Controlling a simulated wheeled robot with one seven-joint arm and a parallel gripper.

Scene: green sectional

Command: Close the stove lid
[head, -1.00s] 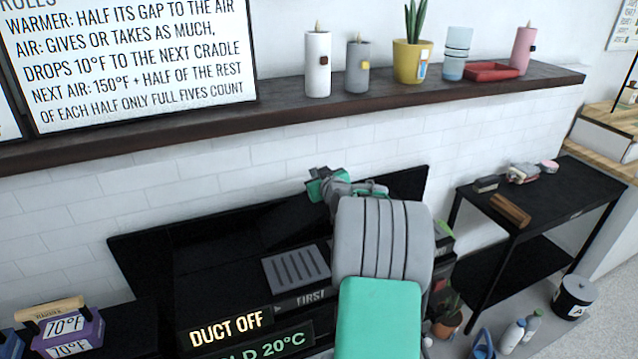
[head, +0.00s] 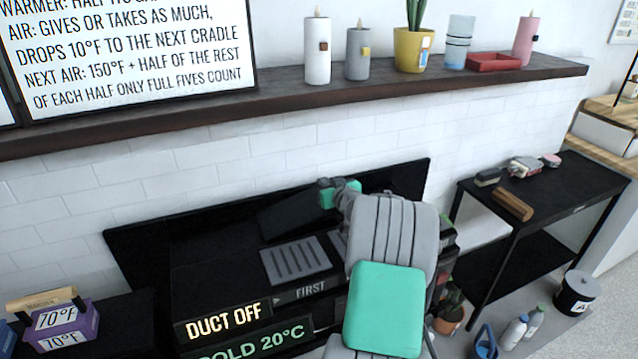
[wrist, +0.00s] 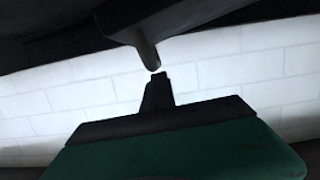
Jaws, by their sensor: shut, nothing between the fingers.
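The stove (head: 215,285) is a black unit with a grey slotted plate on top and "DUCT OFF", "FIRST" and "20°C" labels on its front. Its lid (head: 405,180) is a wide, flat black panel, raised at the back in front of the white brick wall. My gripper (head: 338,193) appears in front of the lid's upper middle; my arm hides part of the lid and the stove's right side. In the wrist view my gripper's dark fingertips (wrist: 154,72) meet, with nothing between them. I cannot tell whether it touches the lid.
A dark wooden shelf (head: 290,105) above holds candles, a potted plant and a red tray (head: 494,62). A black side table (head: 560,190) stands right with small items. Bottles and a dark bin (head: 575,293) are on the floor at right.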

